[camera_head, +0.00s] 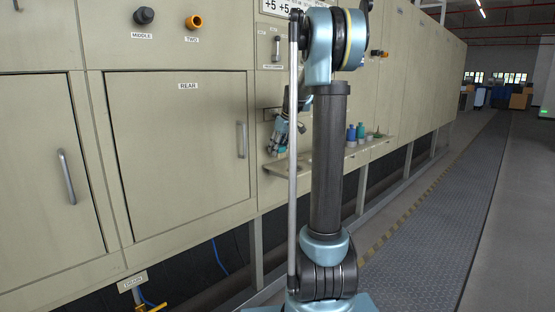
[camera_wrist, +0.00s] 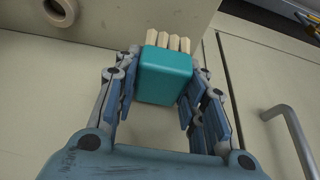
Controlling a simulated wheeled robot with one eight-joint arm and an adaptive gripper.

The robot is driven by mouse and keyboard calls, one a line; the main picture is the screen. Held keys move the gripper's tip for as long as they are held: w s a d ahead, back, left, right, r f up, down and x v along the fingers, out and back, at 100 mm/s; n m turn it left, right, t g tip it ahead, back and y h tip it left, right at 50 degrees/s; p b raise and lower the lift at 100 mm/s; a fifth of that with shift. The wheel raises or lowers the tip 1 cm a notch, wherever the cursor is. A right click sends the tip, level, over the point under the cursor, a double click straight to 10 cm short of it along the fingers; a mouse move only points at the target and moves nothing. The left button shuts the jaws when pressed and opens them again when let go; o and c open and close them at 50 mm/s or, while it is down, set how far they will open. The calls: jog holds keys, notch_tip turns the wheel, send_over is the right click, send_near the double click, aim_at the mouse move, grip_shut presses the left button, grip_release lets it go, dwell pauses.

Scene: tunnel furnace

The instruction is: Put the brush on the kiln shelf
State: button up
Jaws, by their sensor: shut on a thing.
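The brush (camera_wrist: 166,74) is a teal block with several cream bristle tufts at its far end. My gripper (camera_wrist: 160,85) is shut on the teal block, with a finger on each side of it; the bristles point away from the palm. In the head view, my gripper (camera_head: 275,147) is beside the kiln front, above the left end of the kiln shelf (camera_head: 352,151). My own arm hides part of the shelf, and the brush is too small there to make out.
Blue and teal bottles (camera_head: 360,132) stand on the shelf right of my arm. A large REAR door (camera_head: 180,150) with a handle (camera_head: 241,140) is left of the gripper. Another handle (camera_wrist: 290,135) is at right in the wrist view. The walkway (camera_head: 430,230) is clear.

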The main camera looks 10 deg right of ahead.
aim_at(278, 156)
jog(key=shift+w+a+f, duration=0.1)
jog(key=shift+w+f, duration=0.05)
jog(key=shift+f, duration=1.9)
jog(key=shift+f, duration=0.1)
jog(key=o, duration=1.2)
jog(key=v, duration=1.2)
